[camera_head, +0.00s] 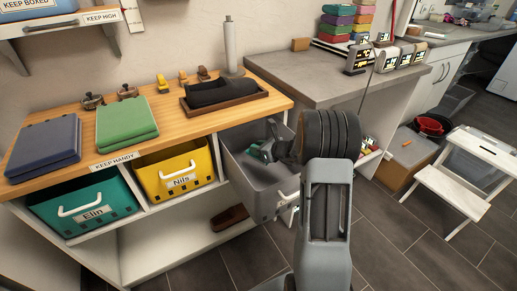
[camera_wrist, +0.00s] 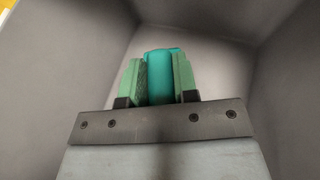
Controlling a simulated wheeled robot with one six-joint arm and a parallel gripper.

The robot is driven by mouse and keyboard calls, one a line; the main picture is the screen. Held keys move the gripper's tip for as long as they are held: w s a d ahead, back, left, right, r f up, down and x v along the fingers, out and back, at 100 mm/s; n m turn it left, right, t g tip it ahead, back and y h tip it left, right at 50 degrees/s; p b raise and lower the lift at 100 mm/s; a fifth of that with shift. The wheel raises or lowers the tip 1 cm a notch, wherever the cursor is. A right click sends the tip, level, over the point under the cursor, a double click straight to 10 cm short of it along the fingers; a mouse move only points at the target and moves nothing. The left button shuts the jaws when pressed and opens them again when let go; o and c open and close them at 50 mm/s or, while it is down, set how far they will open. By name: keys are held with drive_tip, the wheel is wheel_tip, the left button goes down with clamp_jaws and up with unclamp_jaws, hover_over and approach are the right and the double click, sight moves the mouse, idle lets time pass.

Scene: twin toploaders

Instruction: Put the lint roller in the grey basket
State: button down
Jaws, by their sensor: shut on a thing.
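The grey basket (camera_head: 243,186) is drawn partly out of the shelf, right of the yellow basket, and its mouth is open. My gripper (camera_head: 256,151) reaches down into it. In the wrist view, my gripper (camera_wrist: 160,76) has its two green fingers closed on a teal piece, the lint roller (camera_wrist: 160,72), with grey walls around it. Only a short teal part shows between and just beyond the fingers; the rest of the roller is hidden. I cannot tell whether it touches the basket floor.
A teal basket (camera_head: 82,206) and a yellow basket (camera_head: 177,176) sit in the shelf to the left. The wooden top (camera_head: 168,118) holds folded cloths and a dark tray. A grey counter (camera_head: 310,78) stands right. A white step stool (camera_head: 462,175) is on the floor at right.

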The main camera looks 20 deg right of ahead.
drive_tip(key=shift+f+b, duration=0.55)
drive_tip(key=shift+f, duration=0.05)
drive_tip(key=c, duration=0.9)
unclamp_jaws()
drive_tip(key=shift+r, duration=0.1)
drive_tip(key=shift+r+p, duration=0.2)
drive_tip(key=shift+p, duration=0.1)
drive_tip(key=shift+r+p+v, duration=0.15)
drive_tip(key=shift+p+v, duration=0.55)
drive_tip(key=shift+v, duration=2.35)
drive_tip(key=shift+r+p+v, duration=0.1)
drive_tip(key=shift+p+v, duration=0.6)
drive_tip(key=shift+v, duration=2.35)
drive_tip(key=shift+w+a+r, duration=0.1)
